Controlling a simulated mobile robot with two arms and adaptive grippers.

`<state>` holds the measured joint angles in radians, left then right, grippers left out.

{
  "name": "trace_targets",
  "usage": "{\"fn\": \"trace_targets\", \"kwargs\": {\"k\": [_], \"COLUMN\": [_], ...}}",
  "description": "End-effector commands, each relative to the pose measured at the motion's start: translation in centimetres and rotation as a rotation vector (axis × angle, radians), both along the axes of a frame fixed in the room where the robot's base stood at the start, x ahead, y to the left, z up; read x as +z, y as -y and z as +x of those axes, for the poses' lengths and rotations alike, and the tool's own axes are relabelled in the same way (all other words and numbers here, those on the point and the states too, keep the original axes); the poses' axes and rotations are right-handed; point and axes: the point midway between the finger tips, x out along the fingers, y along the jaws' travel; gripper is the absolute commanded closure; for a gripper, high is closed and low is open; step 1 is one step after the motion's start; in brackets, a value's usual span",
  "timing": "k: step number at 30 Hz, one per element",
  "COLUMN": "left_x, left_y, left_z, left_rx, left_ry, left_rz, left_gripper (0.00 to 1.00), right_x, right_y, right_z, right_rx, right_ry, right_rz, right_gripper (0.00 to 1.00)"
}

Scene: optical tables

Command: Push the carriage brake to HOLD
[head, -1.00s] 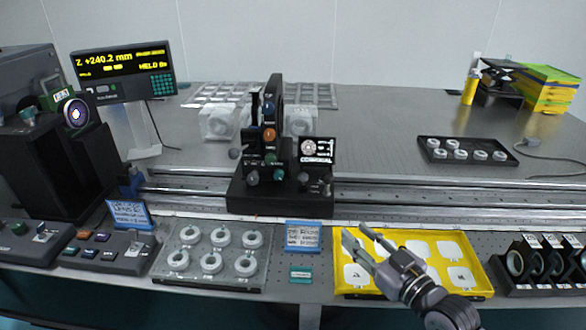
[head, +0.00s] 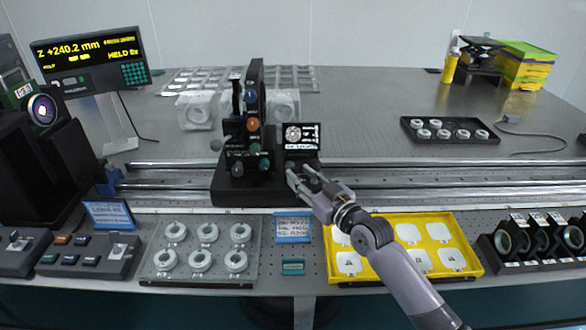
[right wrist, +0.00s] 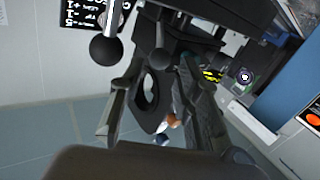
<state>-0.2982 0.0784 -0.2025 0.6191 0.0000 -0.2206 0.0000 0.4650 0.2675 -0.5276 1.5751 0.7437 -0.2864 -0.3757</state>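The black carriage (head: 240,192) stands on the rails in the middle of the head view, with an upright plate and coloured knobs. A small screen (head: 302,137) is on its right side. My right gripper (head: 302,177) is at the carriage's lower right, its two fingers apart and pointing at it. The gripper hides the small knobs there, and I cannot tell whether it touches. In the right wrist view the fingers (right wrist: 160,105) are spread. A black ball knob (right wrist: 105,50) on a metal rod and a second dark knob (right wrist: 160,62) show near them. My left gripper is out of view.
The readout (head: 90,62) shows Z +240.2 mm. A yellow tray (head: 465,235) and a clear tray of white rings (head: 160,274) lie in front of the rails. A blue label card (head: 292,228) stands between them. The rails (head: 400,172) right of the carriage are clear.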

Motion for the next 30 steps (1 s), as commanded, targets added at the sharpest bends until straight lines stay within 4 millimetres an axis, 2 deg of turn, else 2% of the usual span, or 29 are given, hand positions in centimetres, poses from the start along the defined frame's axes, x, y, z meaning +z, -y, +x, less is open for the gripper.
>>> {"fn": "trace_targets", "kwargs": {"k": [3,9,20,30], "left_x": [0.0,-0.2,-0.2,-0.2], "left_y": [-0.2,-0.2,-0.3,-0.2], "left_z": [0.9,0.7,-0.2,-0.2], "left_rx": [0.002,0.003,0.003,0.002], "left_ry": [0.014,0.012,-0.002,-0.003], "left_rz": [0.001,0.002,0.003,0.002], "left_gripper": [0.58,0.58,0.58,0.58], "right_x": [0.1,0.0,0.0,0.0], "right_y": [-1.2,-2.2,-2.4,-2.4], "right_z": [1.7,3.1,3.4,3.4], "right_rx": [-0.001,0.0,-0.001,0.0], "right_ry": [0.001,0.001,0.001,0.001], "right_rz": [0.0,-0.001,-0.001,-0.001], "right_gripper": [0.69,0.69,0.69,0.91]}}
